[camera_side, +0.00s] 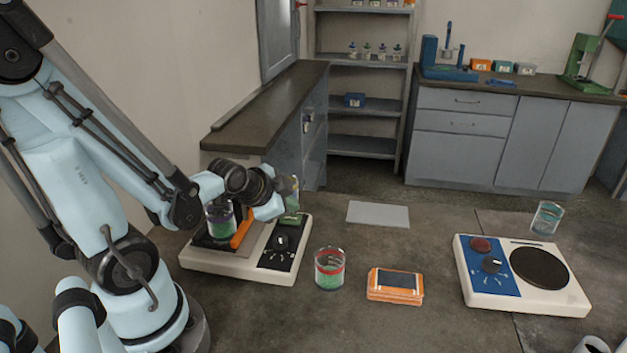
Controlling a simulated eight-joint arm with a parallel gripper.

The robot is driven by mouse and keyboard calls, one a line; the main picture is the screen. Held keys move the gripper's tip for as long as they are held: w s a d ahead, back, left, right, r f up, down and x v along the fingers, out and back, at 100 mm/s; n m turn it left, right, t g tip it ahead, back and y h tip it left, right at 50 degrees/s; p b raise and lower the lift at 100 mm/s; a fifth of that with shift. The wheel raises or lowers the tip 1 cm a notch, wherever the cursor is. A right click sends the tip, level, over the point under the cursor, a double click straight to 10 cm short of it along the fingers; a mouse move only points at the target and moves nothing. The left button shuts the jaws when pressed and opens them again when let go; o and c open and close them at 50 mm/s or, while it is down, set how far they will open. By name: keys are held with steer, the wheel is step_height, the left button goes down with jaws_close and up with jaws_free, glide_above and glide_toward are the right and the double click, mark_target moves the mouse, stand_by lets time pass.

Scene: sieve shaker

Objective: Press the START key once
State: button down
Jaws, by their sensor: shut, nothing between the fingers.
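A cream device (225,270) with a dark square plate and a black control panel (285,248) stands at the left; I take it for the shaker. The panel carries a dark knob (281,241) and small pale marks too small to read. A jar with green and purple bands (220,222) stands on the plate, beside an orange part (242,229). My gripper (280,207) is shut and empty, low over the far side of this device near the panel. Its fingertips are largely hidden by the hand. I cannot make out a key labelled START, nor whether the fingers touch anything.
A glass with a red band (329,268) and an orange-cased device (395,285) stand right of the panel. A grey mat (378,214) lies flat behind.

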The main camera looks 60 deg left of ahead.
stand_by(0.7)
steer(key=shift+f, duration=0.4)
